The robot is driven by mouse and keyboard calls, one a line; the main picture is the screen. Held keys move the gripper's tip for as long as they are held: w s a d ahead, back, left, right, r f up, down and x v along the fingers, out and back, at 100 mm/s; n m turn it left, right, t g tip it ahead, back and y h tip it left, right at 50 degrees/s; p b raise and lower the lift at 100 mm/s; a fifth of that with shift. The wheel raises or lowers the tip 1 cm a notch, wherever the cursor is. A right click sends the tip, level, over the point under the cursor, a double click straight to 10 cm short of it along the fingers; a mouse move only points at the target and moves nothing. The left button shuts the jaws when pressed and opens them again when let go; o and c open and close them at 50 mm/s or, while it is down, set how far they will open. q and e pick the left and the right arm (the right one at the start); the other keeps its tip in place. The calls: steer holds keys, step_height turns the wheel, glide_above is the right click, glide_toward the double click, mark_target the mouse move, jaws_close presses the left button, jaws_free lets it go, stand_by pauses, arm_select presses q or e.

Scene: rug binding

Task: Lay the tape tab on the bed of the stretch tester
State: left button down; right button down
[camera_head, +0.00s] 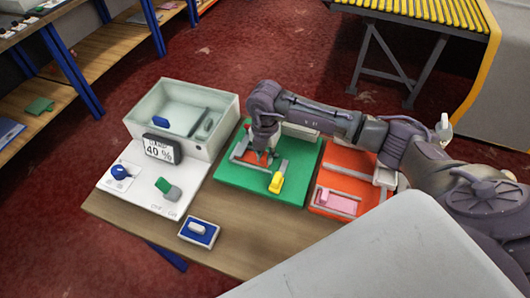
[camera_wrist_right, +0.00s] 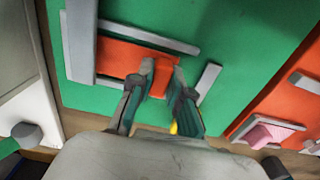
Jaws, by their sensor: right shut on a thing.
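My right gripper (camera_head: 268,158) is over the green fixture (camera_head: 230,177), which looks like the stretch tester. In the right wrist view, my right gripper (camera_wrist_right: 162,78) is shut on the end of an orange piece, which looks like the tape tab (camera_wrist_right: 122,58). The orange piece lies low over the green bed (camera_wrist_right: 215,48), inside an L of grey rails (camera_wrist_right: 78,40). I cannot tell whether it touches the bed. A yellow clamp or knob (camera_head: 276,182) is at the fixture's front. My left gripper is not in view.
An orange fixture (camera_head: 365,188) with a pink block (camera_head: 336,201) stands to the right. A white open box (camera_head: 217,108) with a "40 %" display (camera_head: 162,150) stands to the left. A blue pad (camera_head: 198,239) lies at the wooden table's (camera_head: 240,238) front; bare wood lies beside it.

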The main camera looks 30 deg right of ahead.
mark_target(265, 156)
steer(key=shift+f, duration=0.15)
steer(key=c, duration=1.1)
jaws_free()
steer(key=shift+r, duration=0.7)
step_height(265, 156, up, 11)
steer(key=b, duration=0.3)
